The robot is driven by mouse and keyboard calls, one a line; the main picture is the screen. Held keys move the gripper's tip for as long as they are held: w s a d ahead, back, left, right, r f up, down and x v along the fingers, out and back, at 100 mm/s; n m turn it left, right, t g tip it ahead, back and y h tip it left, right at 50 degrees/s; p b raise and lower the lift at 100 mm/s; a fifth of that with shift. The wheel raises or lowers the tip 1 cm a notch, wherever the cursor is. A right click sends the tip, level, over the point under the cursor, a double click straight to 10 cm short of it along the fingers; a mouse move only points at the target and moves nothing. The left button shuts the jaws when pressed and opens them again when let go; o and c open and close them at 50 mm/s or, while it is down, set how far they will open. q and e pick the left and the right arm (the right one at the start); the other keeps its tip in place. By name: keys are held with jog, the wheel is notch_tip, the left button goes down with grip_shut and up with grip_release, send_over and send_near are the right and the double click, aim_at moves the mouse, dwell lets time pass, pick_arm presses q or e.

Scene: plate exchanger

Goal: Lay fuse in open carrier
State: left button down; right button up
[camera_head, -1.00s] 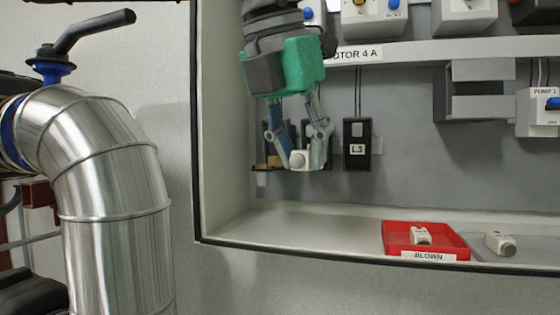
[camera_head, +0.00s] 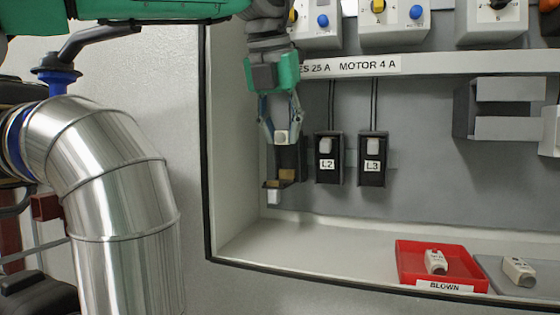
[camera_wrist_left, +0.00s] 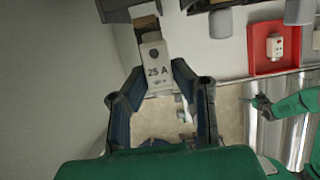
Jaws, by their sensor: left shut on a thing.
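My left gripper (camera_head: 280,136) is shut on a white fuse (camera_head: 281,138), seen end-on in the head view. In the left wrist view the fuse (camera_wrist_left: 156,62), marked 25 A, sticks out beyond the fingertips (camera_wrist_left: 158,78). The open carrier (camera_head: 289,159) is the leftmost black holder, with its front swung down, brass-coloured clips and a white tab at the bottom. The fuse is at its upper part; I cannot tell whether they touch. In the left wrist view, a green arm of mine ends in a small dark gripper (camera_wrist_left: 261,102), whose jaws are unclear.
Closed carriers L2 (camera_head: 327,172) and L3 (camera_head: 373,167) stand just right of the open one. A red BLOWN tray (camera_head: 408,270) holds a fuse (camera_head: 436,262); another fuse (camera_head: 518,271) lies on a grey tray at right. The cabinet's left wall (camera_head: 236,140) is close.

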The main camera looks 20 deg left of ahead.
aim_at(281, 182)
pick_arm(q)
jog(key=shift+w+a+r, duration=0.1)
jog(key=shift+w+a, duration=0.55)
jog(key=shift+w, duration=0.2)
jog(key=f, duration=0.2)
jog(key=shift+w+a+f, duration=0.1)
jog(key=shift+a+f, duration=0.1)
jog(key=shift+f, duration=0.15)
jog(key=f, duration=0.3)
jog(key=shift+d+f, duration=0.3)
jog(key=shift+d, duration=0.1)
jog(key=shift+w+f, duration=0.1)
jog(key=shift+f, duration=0.35)
jog(key=shift+a, duration=0.1)
jog(key=c, duration=1.3)
grip_release()
jog(key=shift+a, duration=0.1)
jog(key=shift+c, duration=0.2)
jog(key=shift+a, duration=0.1)
